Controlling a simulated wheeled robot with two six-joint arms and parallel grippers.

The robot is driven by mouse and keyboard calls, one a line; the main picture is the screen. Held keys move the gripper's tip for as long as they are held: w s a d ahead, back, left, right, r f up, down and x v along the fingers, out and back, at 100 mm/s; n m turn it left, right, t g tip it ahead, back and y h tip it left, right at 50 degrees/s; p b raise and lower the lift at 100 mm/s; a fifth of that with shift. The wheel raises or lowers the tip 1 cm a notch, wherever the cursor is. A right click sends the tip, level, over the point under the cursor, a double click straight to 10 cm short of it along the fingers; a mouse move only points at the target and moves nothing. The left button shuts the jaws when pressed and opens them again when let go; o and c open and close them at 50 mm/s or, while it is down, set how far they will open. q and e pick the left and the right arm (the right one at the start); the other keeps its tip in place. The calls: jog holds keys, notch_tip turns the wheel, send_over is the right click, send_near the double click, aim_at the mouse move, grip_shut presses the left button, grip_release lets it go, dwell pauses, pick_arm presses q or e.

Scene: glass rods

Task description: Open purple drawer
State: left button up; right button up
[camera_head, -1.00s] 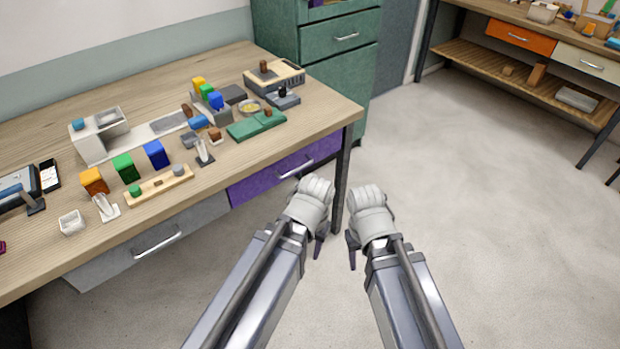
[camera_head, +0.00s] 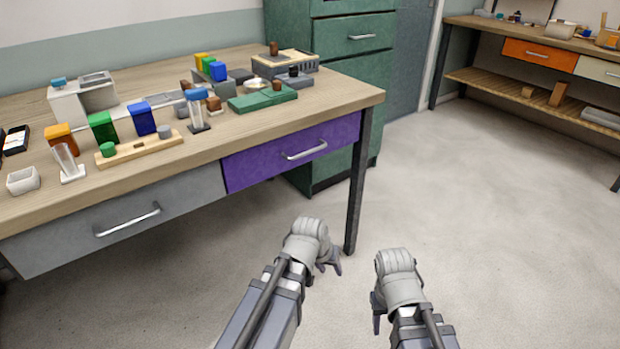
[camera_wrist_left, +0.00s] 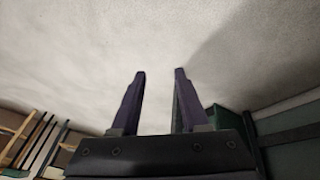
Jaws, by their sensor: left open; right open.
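The purple drawer (camera_head: 270,163) is in the front of the wooden workbench, at its right end. It is shut, flush with the bench front, with a silver bar handle (camera_head: 305,150). My left gripper (camera_head: 330,266) is below and in front of the drawer, apart from it, near the bench's dark leg. In the left wrist view its two fingers (camera_wrist_left: 160,88) stand apart with nothing between them. My right gripper (camera_head: 376,318) is further right and lower, over the floor, open and away from the bench.
A grey drawer (camera_head: 190,196) sits left of the purple one. The dark bench leg (camera_head: 357,185) stands right of the drawers. Colored blocks, holders and a green case (camera_head: 262,99) lie on the workbench top (camera_head: 225,130). A green cabinet (camera_head: 385,75) stands behind. The floor at right is clear.

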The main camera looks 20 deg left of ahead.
aim_at(309, 152)
pick_arm(q)
jog(key=w+d+r+n+t+h+b, duration=0.1)
jog(key=w+d+t+b, duration=0.15)
jog(key=w, duration=0.35)
jog(key=w+d+r+n+t+h+b, duration=0.1)
jog(key=w+d+t+h, duration=0.1)
jog(key=w+t, duration=0.25)
jog(key=w+a+r+n+t+y, duration=0.1)
jog(key=w+r+n+t+y, duration=0.1)
jog(key=w+r+n+t, duration=0.55)
jog(key=a+r+n+y, duration=0.9)
jog(key=a+n+y, duration=0.3)
jog(key=n+y, duration=0.15)
jog(key=shift+g+h, duration=0.45)
jog(key=shift+p+x, duration=0.65)
jog(key=shift+x, duration=3.15)
jog(key=shift+s+a+r, duration=0.15)
jog(key=shift+s+a, duration=0.05)
pick_arm(e)
notch_tip(309, 152, down, 5)
jog(key=shift+r, duration=0.2)
pick_arm(q)
jog(key=shift+c, duration=0.3)
grip_shut()
